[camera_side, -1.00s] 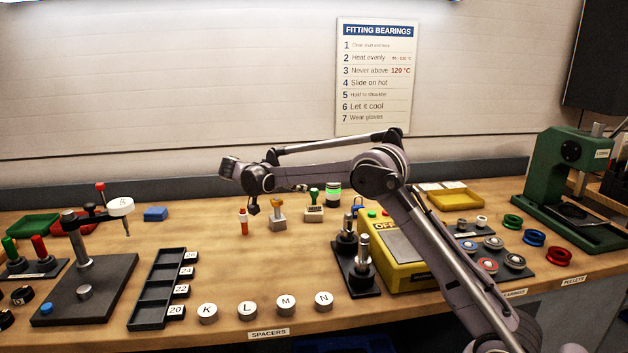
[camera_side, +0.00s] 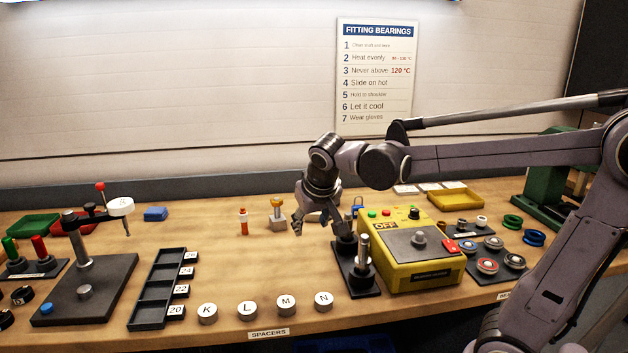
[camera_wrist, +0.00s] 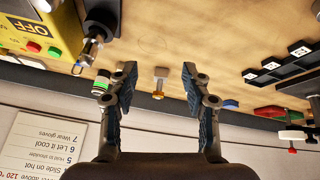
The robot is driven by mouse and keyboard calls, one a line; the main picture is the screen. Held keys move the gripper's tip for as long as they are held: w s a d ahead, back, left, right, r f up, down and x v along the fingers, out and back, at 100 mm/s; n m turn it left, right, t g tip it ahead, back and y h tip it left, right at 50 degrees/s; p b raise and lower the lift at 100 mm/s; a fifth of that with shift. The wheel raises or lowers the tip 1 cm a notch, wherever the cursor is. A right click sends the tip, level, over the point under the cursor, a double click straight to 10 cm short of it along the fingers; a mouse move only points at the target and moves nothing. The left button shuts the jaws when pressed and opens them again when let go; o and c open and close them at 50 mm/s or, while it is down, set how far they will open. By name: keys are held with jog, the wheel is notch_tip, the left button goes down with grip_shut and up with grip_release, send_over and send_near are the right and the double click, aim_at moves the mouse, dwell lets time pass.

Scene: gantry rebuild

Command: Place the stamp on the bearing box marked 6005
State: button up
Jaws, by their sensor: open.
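In the side view of a second ago a green-handled stamp stood on the bench right of a yellow-knobbed block. My gripper (camera_wrist: 158,70) is open, points down and holds nothing. Small pale boxes (camera_side: 430,187) lie at the back right beside the yellow tray; no 6005 marking is readable.
A two-post stand (camera_side: 352,262) and the yellow heater (camera_side: 425,275) are close on the right. A green-banded cylinder (camera_wrist: 102,82) is beside the left finger. Bench front carries lettered spacers (camera_side: 247,311) and a black rack (camera_side: 157,290).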

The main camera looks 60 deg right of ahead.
jog(key=s+a+f+n+t+y, duration=0.2)
jog(key=s+a+f+n+y, duration=0.2)
jog(key=s+a, duration=0.4)
notch_tip(320, 180, down, 2)
jog(key=shift+s+a+n+t, duration=0.25)
jog(key=shift+s+n, duration=0.55)
jog(key=shift+s, duration=0.4)
